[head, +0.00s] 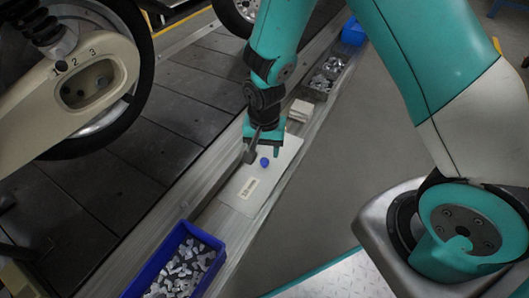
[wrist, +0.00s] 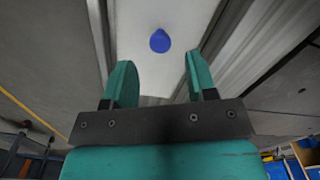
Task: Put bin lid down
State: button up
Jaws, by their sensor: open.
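The bin lid (head: 262,188) is a flat pale panel with a printed label and a blue knob (head: 264,162). It lies flat along the ledge beside the conveyor; I cannot tell what is under it. My gripper (head: 265,151) is over the far part of the lid, close to the knob. In the wrist view my gripper (wrist: 160,75) is open and empty, its two teal fingers apart. The blue knob (wrist: 160,41) shows beyond the fingertips, in line with the gap between them, on the lid (wrist: 155,70). The fingers appear clear of the knob.
A blue bin (head: 160,272) of metal parts stands at the near end of the ledge. Beyond the lid are a pale stack (head: 300,110), a bin of metal parts (head: 325,77) and another blue bin (head: 353,32). A motorcycle wheel (head: 137,95) stands on the dark slats at left.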

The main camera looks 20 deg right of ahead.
notch_tip(320, 180, up, 7)
jog(key=p, duration=0.2)
notch_tip(320, 180, up, 13)
jog(key=n+y, duration=0.2)
jog(key=n, duration=0.3)
send_over(264, 161)
jog(key=s+a, duration=0.3)
jog(key=s, duration=0.3)
jog(key=s+a+r+n+y, duration=0.1)
jog(key=s+r+n+y, duration=0.1)
jog(key=s+r+n, duration=0.6)
jog(key=s+r, duration=0.2)
jog(key=s, duration=0.2)
jog(key=shift+s+a, duration=0.15)
jog(key=shift+s, duration=0.1)
